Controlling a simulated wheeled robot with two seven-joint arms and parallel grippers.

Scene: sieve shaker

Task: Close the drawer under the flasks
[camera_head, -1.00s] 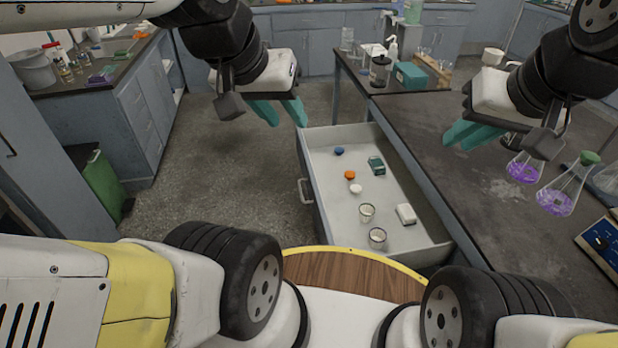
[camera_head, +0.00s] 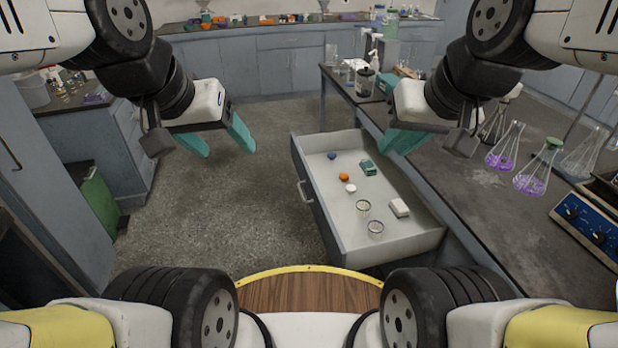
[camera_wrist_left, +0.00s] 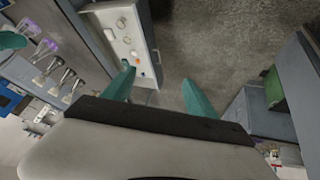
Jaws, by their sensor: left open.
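The drawer (camera_head: 352,240) is pulled open from the counter on the right, with its handle (camera_head: 306,190) on the left-facing front. Flasks with purple liquid (camera_head: 532,180) stand on the counter above it. My left gripper (camera_head: 222,146) is open and empty, in the air to the left of the drawer and apart from it. In the left wrist view the open drawer (camera_wrist_left: 143,45) shows at the upper left, beyond the open teal fingers (camera_wrist_left: 158,88). My right gripper (camera_head: 402,142) is above the drawer's far right side near the counter edge; its fingers overlap in view.
A blue control box (camera_head: 588,226) sits on the counter. Open floor (camera_head: 230,210) lies left of the drawer. A green bin (camera_head: 98,205) stands further left.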

